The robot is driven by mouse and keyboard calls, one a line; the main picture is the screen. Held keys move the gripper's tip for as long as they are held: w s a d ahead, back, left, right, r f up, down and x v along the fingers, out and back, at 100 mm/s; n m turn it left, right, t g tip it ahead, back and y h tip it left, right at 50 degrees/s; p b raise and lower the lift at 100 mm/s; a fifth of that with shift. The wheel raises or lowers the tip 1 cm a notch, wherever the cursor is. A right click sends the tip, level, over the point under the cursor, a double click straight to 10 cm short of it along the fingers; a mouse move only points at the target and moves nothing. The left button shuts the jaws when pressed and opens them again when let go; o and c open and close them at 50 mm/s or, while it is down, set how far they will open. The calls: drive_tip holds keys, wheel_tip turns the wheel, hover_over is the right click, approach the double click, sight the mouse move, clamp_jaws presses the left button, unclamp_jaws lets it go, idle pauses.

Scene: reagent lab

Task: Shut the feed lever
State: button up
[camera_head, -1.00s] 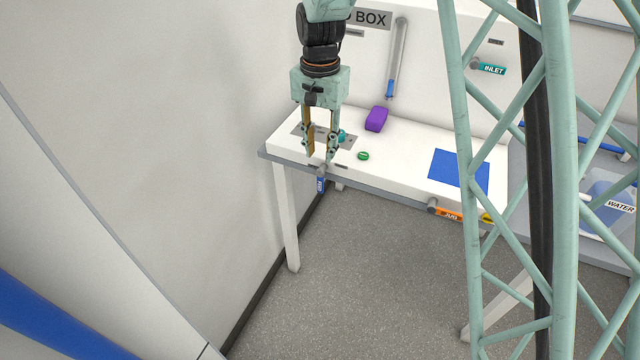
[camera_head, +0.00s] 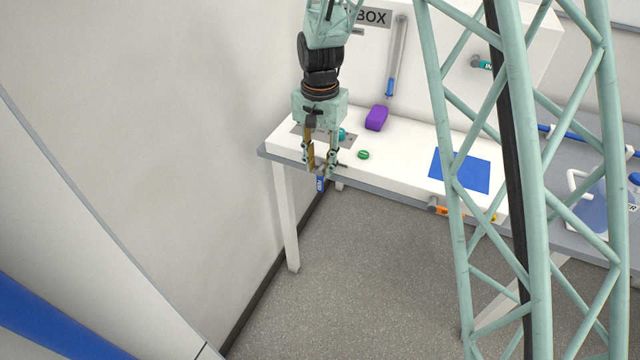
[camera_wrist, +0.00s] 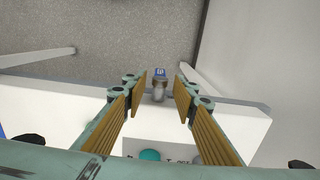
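A short lever with a blue labelled handle (camera_head: 320,184) sticks out at the front edge of the white bench, near its left end, and points down in the head view. Its label is too small to read. In the wrist view its grey pivot (camera_wrist: 159,93) and blue end (camera_wrist: 160,73) show in the gap between the fingers. My gripper (camera_head: 321,172) is open, pointing down at the bench's front edge just above the blue handle. In the wrist view the two yellow-padded fingers (camera_wrist: 161,88) stand apart with a gap on each side of the lever. I see no contact.
The white bench (camera_head: 405,150) carries a purple block (camera_head: 376,118), a green ring-like piece (camera_head: 363,155) and a blue mat (camera_head: 460,170). An orange lever (camera_head: 445,210) sits farther right on the front edge. A wall is at left; floor in front is clear.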

sight(320, 191)
drive_tip(key=shift+f+b, duration=0.45)
drive_tip(key=shift+f, duration=3.3)
drive_tip(key=shift+c, duration=0.2)
clamp_jaws()
